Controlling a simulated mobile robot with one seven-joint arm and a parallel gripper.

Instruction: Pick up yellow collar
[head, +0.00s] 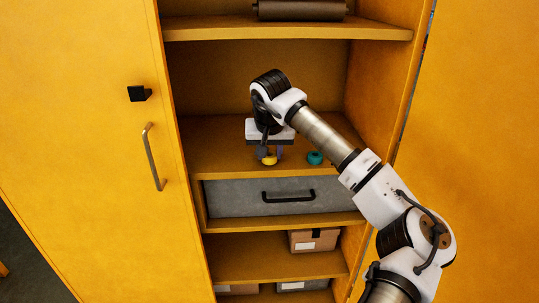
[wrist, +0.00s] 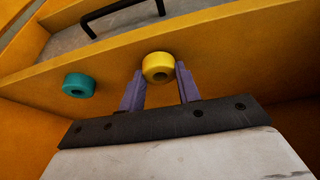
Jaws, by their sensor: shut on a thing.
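The yellow collar (wrist: 158,67) is a short ring with a dark hole, between the purple-grey fingertips of my gripper (wrist: 160,82) in the wrist view. My gripper is shut on it. In the head view the yellow collar (head: 269,160) shows low between the fingers of my gripper (head: 267,157), at the cabinet's middle shelf. I cannot tell whether it touches the shelf. A teal collar (head: 315,158) rests on the same shelf to the right, apart from my gripper; it also shows in the wrist view (wrist: 79,86).
The middle shelf (head: 215,158) is bare to the left of my gripper. A grey drawer (head: 235,196) with a black handle lies below it. Another shelf (head: 220,30) is above, bearing a dark roll (head: 300,10). Cardboard boxes (head: 315,240) sit lower. A yellow door (head: 95,150) stands at left.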

